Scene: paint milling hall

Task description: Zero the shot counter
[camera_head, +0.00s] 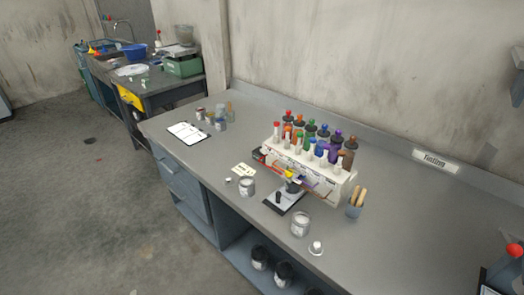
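I cannot make out a shot counter for certain in the head view. A white rack (303,172) of colourant bottles with several coloured caps stands on the grey bench (385,235). In front of it is a small device with a dark base plate (282,202), partly covering the rack's front. At the lower right edge a device with a red knob (515,249) is cut off by the frame; any counter on it is too small or hidden to tell. Neither of my grippers is in view.
Open tins (300,224) and a pot of wooden sticks (355,204) stand near the rack. A white sheet (188,133) lies at the bench's left end. Dark tins (259,258) sit on the lower shelf.

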